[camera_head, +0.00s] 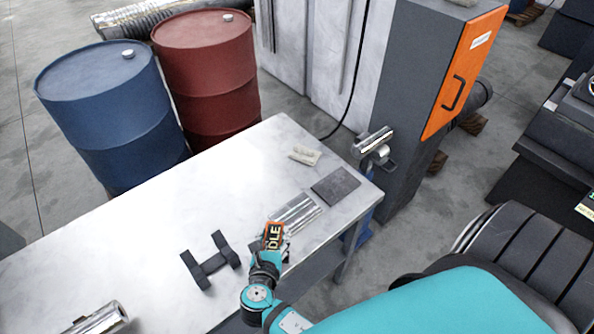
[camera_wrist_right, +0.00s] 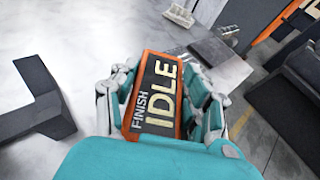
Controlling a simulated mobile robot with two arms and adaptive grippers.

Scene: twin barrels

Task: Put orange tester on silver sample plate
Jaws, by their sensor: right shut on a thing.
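The orange tester (camera_wrist_right: 153,97) has an orange case and a dark face reading "FINISH IDLE". My right gripper (camera_head: 270,240) is shut on it, with fingers on both sides in the right wrist view (camera_wrist_right: 160,95). In the head view the tester (camera_head: 272,234) is over the near end of the silver sample plate (camera_head: 299,212), a shiny ribbed strip on the table. I cannot tell whether the tester touches the plate. My left gripper is not in view.
The pale table (camera_head: 150,240) holds a dark H-shaped stand (camera_head: 211,262), a dark square plate (camera_head: 335,186), a small beige object (camera_head: 305,154) and a shiny cylinder (camera_head: 98,320). A blue barrel (camera_head: 110,115) and a red barrel (camera_head: 208,65) stand behind. The table's left middle is clear.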

